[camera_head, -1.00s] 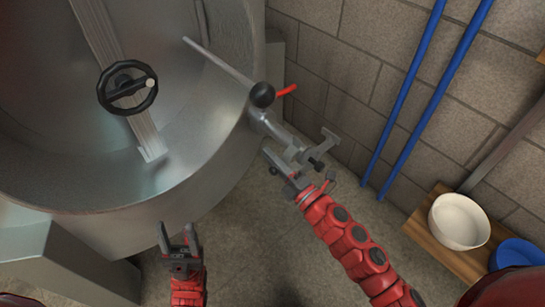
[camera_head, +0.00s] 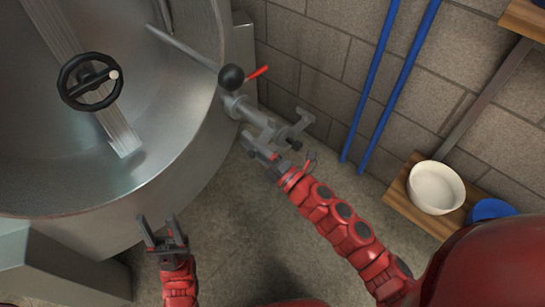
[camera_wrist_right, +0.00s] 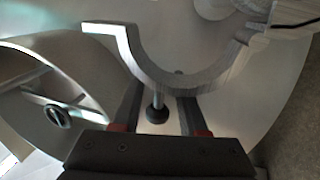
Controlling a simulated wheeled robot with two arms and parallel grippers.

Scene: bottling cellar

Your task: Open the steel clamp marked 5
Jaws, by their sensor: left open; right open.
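A grey steel clamp (camera_head: 290,128) sits at the end of the outlet pipe (camera_head: 245,108) on the tank's right side in the head view. In the right wrist view its curved C-shaped jaw (camera_wrist_right: 185,82) spans the upper middle, and a small screw with a round end (camera_wrist_right: 157,108) hangs below it. My right gripper (camera_head: 264,150) is open right by the clamp; in the right wrist view its fingers (camera_wrist_right: 158,112) stand on either side of the screw, with no grip visible. No number 5 is readable. My left gripper (camera_head: 159,224) is open and empty below the tank.
The big steel tank (camera_head: 150,190) with a black handwheel (camera_head: 90,82) fills the left. A black ball (camera_head: 231,77) and red lever (camera_head: 258,72) sit above the pipe. Blue poles (camera_head: 400,90) stand against the block wall. A wooden shelf (camera_head: 408,208) holds a white bowl (camera_head: 436,187).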

